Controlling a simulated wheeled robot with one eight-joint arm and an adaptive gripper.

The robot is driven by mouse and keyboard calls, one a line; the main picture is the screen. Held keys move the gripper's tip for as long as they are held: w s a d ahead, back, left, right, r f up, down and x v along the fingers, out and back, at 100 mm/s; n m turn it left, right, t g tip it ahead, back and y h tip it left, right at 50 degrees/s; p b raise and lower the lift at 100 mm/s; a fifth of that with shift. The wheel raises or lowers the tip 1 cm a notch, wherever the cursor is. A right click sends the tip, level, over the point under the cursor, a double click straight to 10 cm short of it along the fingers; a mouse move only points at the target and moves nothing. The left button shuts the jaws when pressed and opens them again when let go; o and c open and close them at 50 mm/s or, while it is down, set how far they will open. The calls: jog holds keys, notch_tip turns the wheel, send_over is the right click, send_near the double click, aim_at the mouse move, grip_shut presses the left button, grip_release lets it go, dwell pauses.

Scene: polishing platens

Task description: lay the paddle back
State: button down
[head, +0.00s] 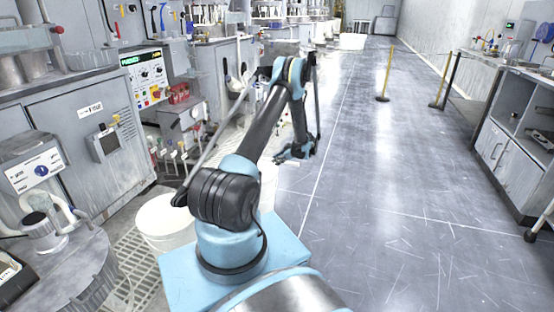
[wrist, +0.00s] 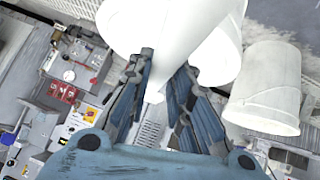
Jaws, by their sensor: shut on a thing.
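In the wrist view, a long white tapered thing, which I take to be the paddle (wrist: 178,48), runs from the top edge down between my fingers. My gripper (wrist: 158,90) is shut on its narrow end. The paddle's far end is out of the frame. In the head view, my gripper (head: 284,156) hangs below the bent arm, over the floor side of the bench row. I cannot make out the paddle clearly there.
A white bucket (wrist: 268,85) stands at the right of the wrist view. A white bucket (head: 168,217) also stands by my base in the head view. Benches with machines line the left. A yellow post (head: 386,75) stands on the open floor at right.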

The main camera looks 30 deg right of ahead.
notch_tip(320, 180, down, 7)
jog(key=shift+r, duration=0.2)
dwell(0.5)
jog(key=c, duration=1.4)
grip_release()
jog(key=shift+o, duration=0.2)
jog(key=shift+s, duration=0.1)
